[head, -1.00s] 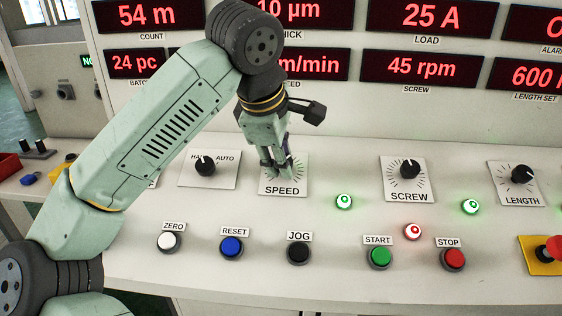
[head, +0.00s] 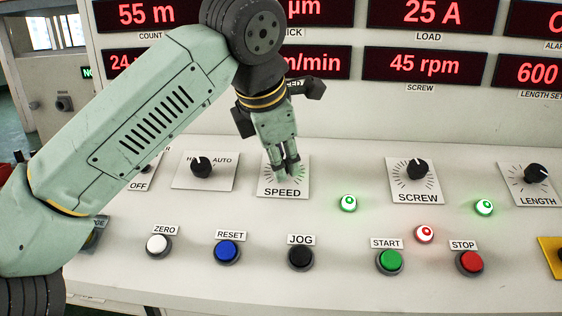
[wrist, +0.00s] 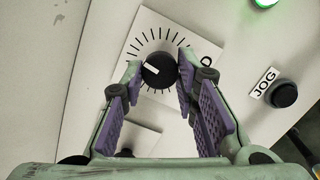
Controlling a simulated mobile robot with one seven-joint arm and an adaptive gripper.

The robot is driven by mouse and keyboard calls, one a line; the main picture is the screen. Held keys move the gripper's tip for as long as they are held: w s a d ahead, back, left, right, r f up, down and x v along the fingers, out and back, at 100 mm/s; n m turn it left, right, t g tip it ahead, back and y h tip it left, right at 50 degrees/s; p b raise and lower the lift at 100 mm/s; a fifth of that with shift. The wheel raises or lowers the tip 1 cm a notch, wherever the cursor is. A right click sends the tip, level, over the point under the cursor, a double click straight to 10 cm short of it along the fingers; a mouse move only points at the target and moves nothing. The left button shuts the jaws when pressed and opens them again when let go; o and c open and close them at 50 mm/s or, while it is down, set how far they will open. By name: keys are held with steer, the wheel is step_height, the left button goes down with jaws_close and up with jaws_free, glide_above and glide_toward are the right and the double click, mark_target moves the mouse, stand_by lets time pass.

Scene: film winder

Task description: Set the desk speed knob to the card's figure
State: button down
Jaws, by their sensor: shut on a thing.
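The black speed knob (wrist: 158,70) sits on a square white plate (head: 270,184) marked SPEED, with a ring of tick marks. My gripper (head: 288,172) points down over this plate in the head view, and its fingers hide the knob there. In the wrist view my gripper (wrist: 161,72) has its fingertips on both sides of the knob, shut on it. I see no card in these views.
The screw knob (head: 417,168) and length knob (head: 537,171) are to the right, the HAND/AUTO switch (head: 201,166) to the left. Along the front are the reset (head: 228,251), jog (head: 301,256), start (head: 390,261) and stop (head: 470,262) buttons.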

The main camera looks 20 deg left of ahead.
stand_by(0.4)
steer(key=c, duration=1.2)
jaws_free()
steer(key=shift+c, duration=0.2)
steer(key=v, duration=0.7)
steer(key=shift+r, duration=0.2)
steer(key=shift+s, duration=0.2)
